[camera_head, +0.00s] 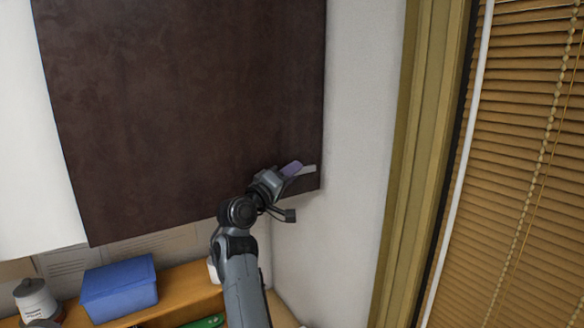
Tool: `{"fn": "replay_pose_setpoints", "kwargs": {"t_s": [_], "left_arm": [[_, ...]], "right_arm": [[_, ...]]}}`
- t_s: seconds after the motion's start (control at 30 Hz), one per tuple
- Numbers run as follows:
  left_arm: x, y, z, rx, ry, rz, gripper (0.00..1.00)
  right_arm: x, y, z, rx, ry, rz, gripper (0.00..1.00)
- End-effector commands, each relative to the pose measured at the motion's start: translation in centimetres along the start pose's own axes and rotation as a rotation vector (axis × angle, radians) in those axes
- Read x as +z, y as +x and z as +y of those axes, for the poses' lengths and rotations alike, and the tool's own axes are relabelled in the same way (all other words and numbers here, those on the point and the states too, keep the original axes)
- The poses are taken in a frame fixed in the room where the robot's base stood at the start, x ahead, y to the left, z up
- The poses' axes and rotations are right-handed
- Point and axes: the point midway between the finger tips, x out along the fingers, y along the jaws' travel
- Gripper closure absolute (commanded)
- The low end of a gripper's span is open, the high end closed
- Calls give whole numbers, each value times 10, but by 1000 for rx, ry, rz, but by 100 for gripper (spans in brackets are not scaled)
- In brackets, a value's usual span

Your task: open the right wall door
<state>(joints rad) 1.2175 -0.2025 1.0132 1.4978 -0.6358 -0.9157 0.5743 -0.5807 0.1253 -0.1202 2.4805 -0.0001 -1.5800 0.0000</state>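A large dark brown flat panel (185,110), which looks like the wall door, fills the upper left and middle of the head view. It looks shut or flat-on; I cannot tell how far it is open. My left gripper (298,170) is at the panel's lower right corner, overlapping it in the picture. Contact cannot be made out. A purple part and a pale grey bar show at its tip; whether the bar is a finger or a handle is unclear, as is the finger opening. My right gripper is not in view.
Below the panel, a blue box (120,288) and a white container (36,300) stand on a wooden surface (190,285). A bare pale wall (355,140) is right of the panel. Farther right are a yellowish frame (420,150) and window blinds (530,170).

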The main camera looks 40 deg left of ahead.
Motion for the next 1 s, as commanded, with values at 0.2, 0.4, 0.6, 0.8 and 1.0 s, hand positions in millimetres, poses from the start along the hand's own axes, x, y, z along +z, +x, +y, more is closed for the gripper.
{"fn": "replay_pose_setpoints", "kwargs": {"t_s": [0.2, 0.4, 0.6, 0.8, 1.0], "left_arm": [[0, 4, 0, 0, 2, 0, 77], [0, 4, 0, 0, 1, 0, 84], [0, 4, 0, 0, 1, 1, 100], [0, 4, 0, 0, 1, 0, 100], [0, 1, -2, 4, 0, -4, 100]], "right_arm": [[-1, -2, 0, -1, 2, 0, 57], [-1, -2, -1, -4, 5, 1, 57], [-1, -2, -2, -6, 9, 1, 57], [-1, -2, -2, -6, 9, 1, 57], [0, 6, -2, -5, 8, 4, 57]]}}
